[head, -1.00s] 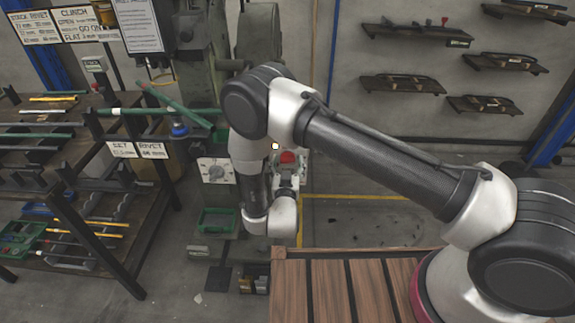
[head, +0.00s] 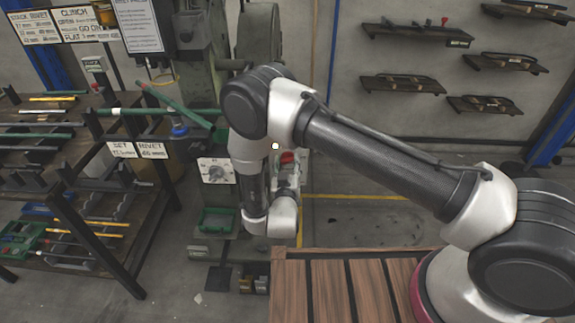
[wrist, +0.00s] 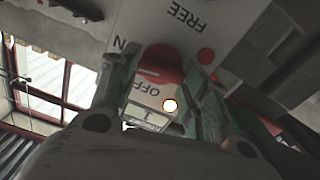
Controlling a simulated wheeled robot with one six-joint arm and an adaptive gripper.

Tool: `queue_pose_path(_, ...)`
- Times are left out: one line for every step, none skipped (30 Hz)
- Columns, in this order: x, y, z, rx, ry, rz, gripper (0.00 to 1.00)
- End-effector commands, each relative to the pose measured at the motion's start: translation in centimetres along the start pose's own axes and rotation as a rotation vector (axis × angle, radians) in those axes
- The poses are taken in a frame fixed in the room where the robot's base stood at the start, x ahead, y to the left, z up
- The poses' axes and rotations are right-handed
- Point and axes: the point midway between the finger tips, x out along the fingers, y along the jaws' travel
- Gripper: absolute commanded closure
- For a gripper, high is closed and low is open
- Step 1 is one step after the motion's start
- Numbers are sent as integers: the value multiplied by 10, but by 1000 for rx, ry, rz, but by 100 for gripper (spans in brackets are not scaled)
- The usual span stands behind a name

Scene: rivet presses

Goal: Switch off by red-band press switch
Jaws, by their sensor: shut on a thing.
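In the wrist view a red switch knob (wrist: 163,57) sits on a pale plate (wrist: 180,22) lettered FREE and OFF, with another label partly hidden. My gripper (wrist: 160,68) has one finger on each side of the knob and is shut on it. The fingers cover the knob's edges, so its exact setting is hard to read. In the head view my gripper (head: 286,178) is in front of the press, with a little of the red knob (head: 287,157) showing above it.
The green-grey press column (head: 205,60) stands behind my arm, with a white dial plate (head: 216,171) left of the gripper. A rack of rods (head: 75,135) stands further left. A slatted wooden top (head: 330,290) lies below the arm. Wall shelves (head: 403,85) hang at right.

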Motion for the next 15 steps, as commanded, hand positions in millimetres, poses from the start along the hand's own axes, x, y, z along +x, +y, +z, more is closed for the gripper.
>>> queue_pose_path(0,0,0,-39,0,0,78)
queue_pose_path(0,0,0,-66,0,0,78)
queue_pose_path(0,-1,0,-103,0,0,78)
queue_pose_path(0,-1,0,-132,0,0,78)
queue_pose_path(0,-1,0,-160,0,0,78)
queue_pose_path(0,-1,0,-198,0,0,78)
queue_pose_path(0,-1,0,-227,0,0,78)
queue_pose_path(0,-1,0,-256,0,0,78)
queue_pose_path(0,-1,0,-294,0,0,78)
queue_pose_path(0,-2,0,-322,0,0,78)
queue_pose_path(0,-2,0,-351,0,0,78)
queue_pose_path(0,-2,0,-389,0,0,78)
queue_pose_path(0,-2,0,-418,0,0,78)
queue_pose_path(0,-2,1,-446,0,0,78)
queue_pose_path(0,-2,1,-484,0,-1,78)
